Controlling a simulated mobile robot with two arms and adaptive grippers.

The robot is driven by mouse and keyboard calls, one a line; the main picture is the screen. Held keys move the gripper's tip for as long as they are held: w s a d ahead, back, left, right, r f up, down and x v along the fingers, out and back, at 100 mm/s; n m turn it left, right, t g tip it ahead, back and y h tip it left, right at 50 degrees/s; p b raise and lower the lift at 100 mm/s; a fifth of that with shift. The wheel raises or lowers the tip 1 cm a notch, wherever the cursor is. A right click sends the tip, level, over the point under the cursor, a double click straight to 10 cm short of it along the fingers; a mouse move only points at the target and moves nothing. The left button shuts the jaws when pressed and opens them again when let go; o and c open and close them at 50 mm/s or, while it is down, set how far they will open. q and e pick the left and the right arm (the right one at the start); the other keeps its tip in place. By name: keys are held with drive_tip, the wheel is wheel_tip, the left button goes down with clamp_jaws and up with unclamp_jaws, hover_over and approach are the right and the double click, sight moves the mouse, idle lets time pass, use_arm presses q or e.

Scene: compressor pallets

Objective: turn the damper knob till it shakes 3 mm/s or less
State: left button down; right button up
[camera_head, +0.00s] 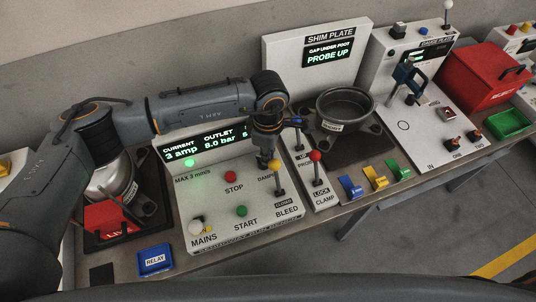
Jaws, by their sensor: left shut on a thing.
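The compressor panel (208,212) stands at the centre of the bench. My left gripper (266,156) points down at its right part, beside the partly covered "DAMP" label. It is shut on what appears to be the damper knob, which the fingers hide. The panel display (207,147) reads current 3 amp and outlet 8.0 bar; a third reading starts with 5, and my arm covers the rest. Below it stand the words "MAX 3 mm/s" and a lit green lamp (190,163). My right gripper is not in view.
A yellow-topped bleed lever (274,165) stands close by the left gripper. A red-topped clamp lever (316,156) is to the right.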

use_arm(q)
drive_tip(key=shift+w+r, duration=0.1)
drive_tip(key=shift+r, duration=0.05)
drive_tip(key=c, duration=1.7)
unclamp_jaws()
wheel_tip(320, 180, up, 12)
drive_tip(key=shift+f, duration=0.1)
